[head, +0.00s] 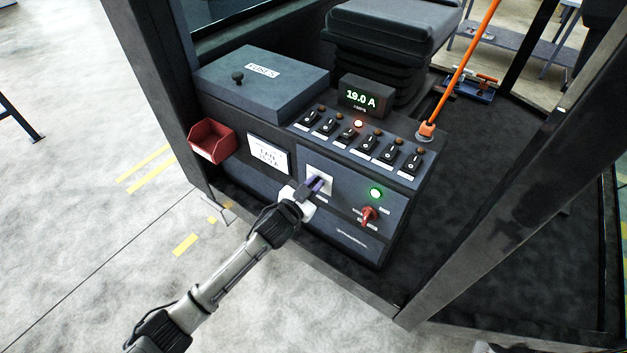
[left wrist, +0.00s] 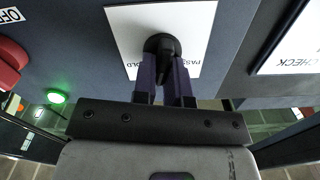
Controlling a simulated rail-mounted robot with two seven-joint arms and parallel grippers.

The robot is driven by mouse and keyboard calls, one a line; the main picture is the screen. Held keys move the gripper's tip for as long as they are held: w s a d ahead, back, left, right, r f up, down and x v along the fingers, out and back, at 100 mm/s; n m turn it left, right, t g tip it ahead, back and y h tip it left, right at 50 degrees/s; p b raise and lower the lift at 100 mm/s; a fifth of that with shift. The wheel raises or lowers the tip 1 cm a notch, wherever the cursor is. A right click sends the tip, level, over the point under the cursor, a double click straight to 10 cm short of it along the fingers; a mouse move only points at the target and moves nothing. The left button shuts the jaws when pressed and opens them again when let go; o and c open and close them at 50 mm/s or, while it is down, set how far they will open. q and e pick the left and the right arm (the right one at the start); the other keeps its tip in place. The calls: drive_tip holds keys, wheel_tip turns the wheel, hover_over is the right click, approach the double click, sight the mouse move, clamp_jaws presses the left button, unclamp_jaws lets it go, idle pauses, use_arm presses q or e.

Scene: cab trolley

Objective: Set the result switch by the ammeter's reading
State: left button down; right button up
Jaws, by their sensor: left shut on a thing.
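The ammeter (head: 361,96) on top of the console reads 19.0 A in green digits. The result switch is a black knob (left wrist: 163,44) on a white plate (left wrist: 193,14), lettered "HOLD" on one side and "PAS..." on the other in the left wrist view. The plate also shows on the console front in the head view (head: 318,172). My left gripper (head: 316,186) has its purple fingers shut on the knob, which they partly hide. The left wrist view shows these fingers (left wrist: 165,72) on either side of it. My right gripper is not in view.
A white card (head: 268,155), headed "CHECK", sits left of the switch. A red bin (head: 212,140) and a fuse box (head: 262,82) are further left. A row of rocker switches (head: 368,142) has one red lamp lit. A green lamp (head: 376,193) and red rotary switch (head: 369,215) are right.

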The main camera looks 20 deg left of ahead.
use_arm(q)
drive_tip(key=m+p, duration=0.1)
drive_tip(key=m, duration=0.2)
drive_tip(key=m+p, duration=0.1)
drive_tip(key=m, duration=0.5)
drive_tip(key=shift+s+d+f+p, duration=0.1)
drive_tip(key=shift+d+f+p, duration=0.2)
drive_tip(key=shift+d+p, duration=0.1)
idle(0.4)
drive_tip(key=c, duration=1.2)
unclamp_jaws()
drive_tip(key=shift+o, duration=0.2)
